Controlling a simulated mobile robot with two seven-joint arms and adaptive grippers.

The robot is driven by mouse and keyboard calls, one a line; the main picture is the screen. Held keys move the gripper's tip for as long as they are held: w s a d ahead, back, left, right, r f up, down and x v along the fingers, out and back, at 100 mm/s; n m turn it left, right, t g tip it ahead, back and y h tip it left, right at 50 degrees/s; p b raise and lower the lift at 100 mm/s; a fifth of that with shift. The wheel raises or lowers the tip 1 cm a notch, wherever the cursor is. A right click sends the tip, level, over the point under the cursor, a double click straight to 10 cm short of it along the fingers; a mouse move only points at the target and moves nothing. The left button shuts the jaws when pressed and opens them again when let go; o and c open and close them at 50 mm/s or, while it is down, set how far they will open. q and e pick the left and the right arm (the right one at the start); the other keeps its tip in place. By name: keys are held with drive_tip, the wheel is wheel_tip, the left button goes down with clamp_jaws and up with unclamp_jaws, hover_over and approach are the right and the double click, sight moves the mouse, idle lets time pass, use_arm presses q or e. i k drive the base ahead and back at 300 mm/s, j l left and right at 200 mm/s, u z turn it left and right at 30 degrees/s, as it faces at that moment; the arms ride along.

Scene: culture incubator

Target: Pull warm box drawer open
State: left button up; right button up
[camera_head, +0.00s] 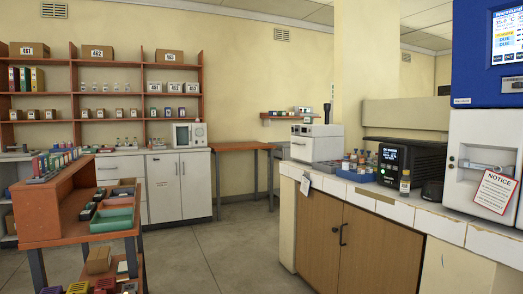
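At the right edge stands a tall cabinet with a blue upper part and screen (507,38) over a white lower part (468,133). The white front has a horizontal handle (484,166), and a NOTICE sign (494,191) hangs below it. The front looks shut. A black box with a lit display (391,154) stands on the white counter to its left. No readable label shows which unit is the warm box. The right side of the cabinet is cut off by the frame. Neither of my grippers is in view.
The white counter (393,209) has shut wooden doors (324,230) beneath it. A small bottle (405,182) and a blue rack (356,175) stand near its edge. An orange bench (55,210) with trays stands left. Grey floor (215,262) is clear between them.

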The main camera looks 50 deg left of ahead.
sight(302, 148)
drive_tip(key=u, duration=1.45)
drive_tip(key=i+l, duration=0.1)
drive_tip(key=i, duration=0.5)
drive_tip(key=i+l, duration=0.15)
drive_tip(key=i, duration=0.4)
drive_tip(key=i+l, duration=0.1)
drive_tip(key=i, duration=0.5)
drive_tip(key=i+j+u, duration=0.3)
drive_tip(key=i, duration=0.45)
drive_tip(key=i+l+u, duration=0.1)
drive_tip(key=i+u, duration=0.15)
drive_tip(key=i, duration=0.5)
